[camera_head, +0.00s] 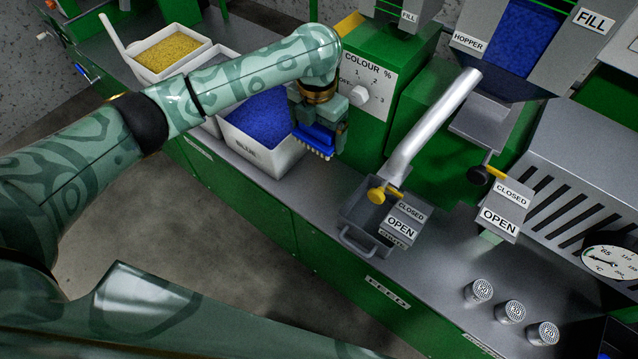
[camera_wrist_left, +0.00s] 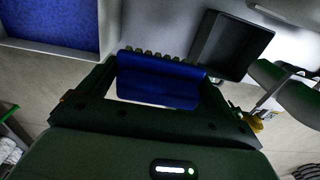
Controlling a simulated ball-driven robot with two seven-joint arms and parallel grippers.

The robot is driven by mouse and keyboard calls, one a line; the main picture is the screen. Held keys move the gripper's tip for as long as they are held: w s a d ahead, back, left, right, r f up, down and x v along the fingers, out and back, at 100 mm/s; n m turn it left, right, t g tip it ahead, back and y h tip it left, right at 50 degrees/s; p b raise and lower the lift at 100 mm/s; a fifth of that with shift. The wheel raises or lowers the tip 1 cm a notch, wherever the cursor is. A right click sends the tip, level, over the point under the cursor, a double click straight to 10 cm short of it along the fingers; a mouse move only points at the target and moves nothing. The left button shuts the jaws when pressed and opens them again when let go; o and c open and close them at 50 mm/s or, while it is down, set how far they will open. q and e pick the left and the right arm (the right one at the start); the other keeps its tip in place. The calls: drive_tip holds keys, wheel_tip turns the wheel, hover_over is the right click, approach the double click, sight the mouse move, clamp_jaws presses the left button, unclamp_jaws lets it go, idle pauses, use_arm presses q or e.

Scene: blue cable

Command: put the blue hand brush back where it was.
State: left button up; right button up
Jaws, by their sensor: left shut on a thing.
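The blue hand brush (camera_head: 316,139) has a blue body and pale bristles along its lower edge. My left gripper (camera_head: 322,122) is shut on it and holds it above the bench, in front of the green colour unit and at the right edge of the blue pellet bin. In the left wrist view the brush (camera_wrist_left: 160,80) lies between the two fingers of the gripper (camera_wrist_left: 155,100), bristles toward the top of the picture. The place where the brush was before cannot be told from these frames. My right gripper is not in view.
A white bin of blue pellets (camera_head: 290,161) stands beside the brush, with a yellow pellet bin (camera_head: 204,50) further left. A grey tray (camera_head: 352,238) sits under the metal chute (camera_head: 430,128). The front bench edge between bin and tray is clear.

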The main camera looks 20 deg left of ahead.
use_arm(q)
drive_tip(key=b, duration=0.7)
hover_over(318, 188)
wheel_tip(318, 188, down, 15)
drive_tip(key=shift+f, duration=0.1)
wheel_tip(318, 188, down, 5)
drive_tip(key=shift+s+r+b, duration=0.1)
drive_tip(key=shift+r+b, duration=0.1)
drive_tip(key=shift+b, duration=0.9)
drive_tip(key=shift+r, duration=0.15)
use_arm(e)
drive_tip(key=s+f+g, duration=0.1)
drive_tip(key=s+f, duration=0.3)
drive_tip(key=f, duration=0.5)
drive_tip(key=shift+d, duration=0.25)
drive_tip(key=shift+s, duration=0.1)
use_arm(q)
drive_tip(key=o, duration=0.7)
